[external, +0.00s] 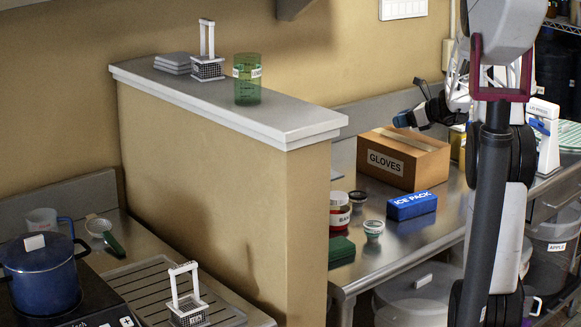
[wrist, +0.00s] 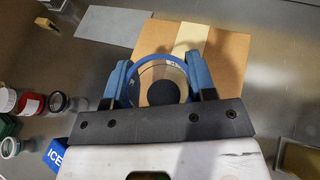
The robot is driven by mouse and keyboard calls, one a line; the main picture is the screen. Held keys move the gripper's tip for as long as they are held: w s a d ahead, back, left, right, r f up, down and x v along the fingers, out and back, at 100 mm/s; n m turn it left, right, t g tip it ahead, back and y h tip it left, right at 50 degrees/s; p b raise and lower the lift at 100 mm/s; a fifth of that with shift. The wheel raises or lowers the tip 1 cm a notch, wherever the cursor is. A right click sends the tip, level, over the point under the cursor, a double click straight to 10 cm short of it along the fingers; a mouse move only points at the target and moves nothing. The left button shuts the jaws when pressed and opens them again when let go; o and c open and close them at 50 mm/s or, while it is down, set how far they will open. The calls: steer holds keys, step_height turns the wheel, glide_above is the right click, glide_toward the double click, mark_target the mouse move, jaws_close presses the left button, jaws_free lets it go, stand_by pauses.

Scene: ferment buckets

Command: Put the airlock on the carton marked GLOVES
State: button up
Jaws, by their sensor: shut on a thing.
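The carton marked GLOVES (external: 394,166) stands closed on the steel counter, its label facing the external camera. In the wrist view the tan carton (wrist: 228,58) with its pale tape strip lies beneath my gripper. My gripper (wrist: 160,84) is shut on a round, clear thing with a blue rim and a dark disc in its middle, apparently the airlock (wrist: 146,73). It overlaps the carton's top in the wrist view. In the external view my gripper (external: 404,118) is above the carton, apart from it; the held thing cannot be made out there.
A blue ice pack (external: 411,205), a red-labelled jar (external: 339,214) and two small jars (external: 373,229) stand in front of the carton. A partition (external: 230,115) rises left of the counter, with a green cup (external: 247,82) on top. A white device (external: 545,135) stands at right.

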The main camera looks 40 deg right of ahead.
mark_target(401, 139)
steer(key=shift+w+d, duration=0.2)
steer(key=shift+w, duration=0.15)
steer(key=shift+f, duration=0.1)
steer(key=shift+f, duration=1.7)
steer(key=shift+f, duration=0.1)
steer(key=o, duration=0.9)
steer(key=v, duration=1.2)
steer(key=shift+d, duration=0.1)
